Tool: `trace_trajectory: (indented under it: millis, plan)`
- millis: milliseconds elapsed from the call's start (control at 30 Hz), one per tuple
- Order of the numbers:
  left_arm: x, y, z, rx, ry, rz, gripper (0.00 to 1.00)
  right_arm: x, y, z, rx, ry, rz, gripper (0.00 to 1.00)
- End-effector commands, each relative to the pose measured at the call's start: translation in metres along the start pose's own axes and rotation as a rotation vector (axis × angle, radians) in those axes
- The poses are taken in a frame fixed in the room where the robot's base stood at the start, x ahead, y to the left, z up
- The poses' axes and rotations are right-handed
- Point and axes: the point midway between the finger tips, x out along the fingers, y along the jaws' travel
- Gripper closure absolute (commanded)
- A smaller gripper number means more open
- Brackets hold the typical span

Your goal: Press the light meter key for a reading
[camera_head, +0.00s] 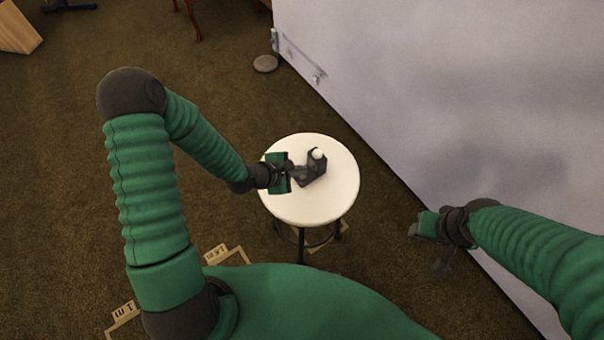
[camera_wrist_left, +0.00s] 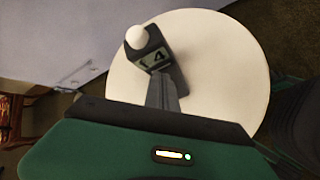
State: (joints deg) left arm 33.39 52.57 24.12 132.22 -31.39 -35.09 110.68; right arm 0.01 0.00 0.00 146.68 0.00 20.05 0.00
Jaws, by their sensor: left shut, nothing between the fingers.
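The light meter (camera_head: 317,166) is a small dark device with a white dome, standing on a round white stool (camera_head: 312,209). In the left wrist view the meter (camera_wrist_left: 158,62) shows a pale display with dark digits and its white dome beside it. My left gripper (camera_head: 303,173) is shut and empty, its fingertips right at the meter's near side. In the left wrist view the closed fingers (camera_wrist_left: 161,92) point at the meter and overlap its lower part. I cannot tell whether they touch it, and no key is clear. My right gripper (camera_head: 441,267) hangs right of the stool, away from the meter.
A large pale backdrop (camera_head: 440,90) stands along the right side. A round grey base (camera_head: 265,63) lies on the brown carpet near its far end. The stool top around the meter is bare.

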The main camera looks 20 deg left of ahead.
Motion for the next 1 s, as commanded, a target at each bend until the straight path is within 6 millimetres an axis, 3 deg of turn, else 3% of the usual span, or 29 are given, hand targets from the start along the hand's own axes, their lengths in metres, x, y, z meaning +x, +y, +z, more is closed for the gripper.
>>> trace_trajectory:
  millis: [1000]
  plan:
    - [0.0061,-0.0052,-0.0044,0.000,0.000,0.000,1.00,-0.0003,0.0000,-0.0001,0.000,0.000,0.000,0.51]
